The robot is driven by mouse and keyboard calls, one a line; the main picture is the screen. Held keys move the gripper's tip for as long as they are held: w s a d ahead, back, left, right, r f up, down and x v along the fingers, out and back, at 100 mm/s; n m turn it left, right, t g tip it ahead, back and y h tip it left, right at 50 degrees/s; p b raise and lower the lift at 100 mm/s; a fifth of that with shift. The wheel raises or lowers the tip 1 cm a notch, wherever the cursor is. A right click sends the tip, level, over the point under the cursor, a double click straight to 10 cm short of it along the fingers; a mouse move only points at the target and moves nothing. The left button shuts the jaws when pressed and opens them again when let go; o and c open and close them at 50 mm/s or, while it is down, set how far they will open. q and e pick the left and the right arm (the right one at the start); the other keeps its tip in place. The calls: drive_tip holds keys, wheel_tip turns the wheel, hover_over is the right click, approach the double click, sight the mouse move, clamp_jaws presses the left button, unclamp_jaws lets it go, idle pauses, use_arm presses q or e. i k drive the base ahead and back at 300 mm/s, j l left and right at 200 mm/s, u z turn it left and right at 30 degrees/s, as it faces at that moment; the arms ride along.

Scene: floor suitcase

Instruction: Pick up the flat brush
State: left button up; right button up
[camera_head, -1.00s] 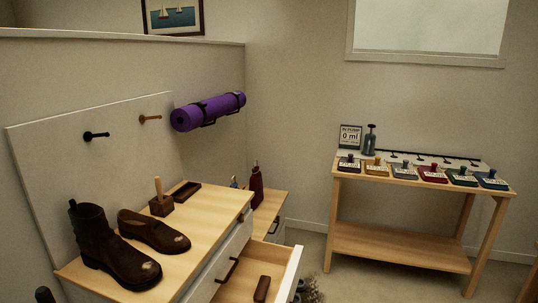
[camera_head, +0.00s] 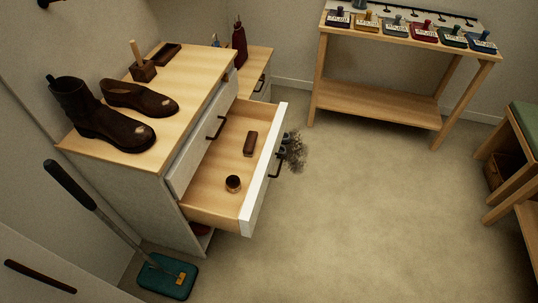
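A small round dark tin (camera_head: 233,183) lies nearer to me in the same drawer. Neither of my grippers is in view.
Two brown shoes (camera_head: 105,125), a wooden block with an upright stick (camera_head: 142,68) and a dark tray (camera_head: 165,55) are on the dresser top. Grey bushy stuff (camera_head: 294,150) shows beyond the drawer front. The floor right is clear.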

sight(250, 146)
drive_tip(key=i+l+u, duration=0.15)
drive_tip(key=u, duration=0.2)
drive_tip(key=i+l+u, duration=0.15)
drive_tip(key=l+u, duration=0.2)
drive_tip(key=i+l+u, duration=0.1)
drive_tip(key=u, duration=0.25)
drive_tip(key=l, duration=0.05)
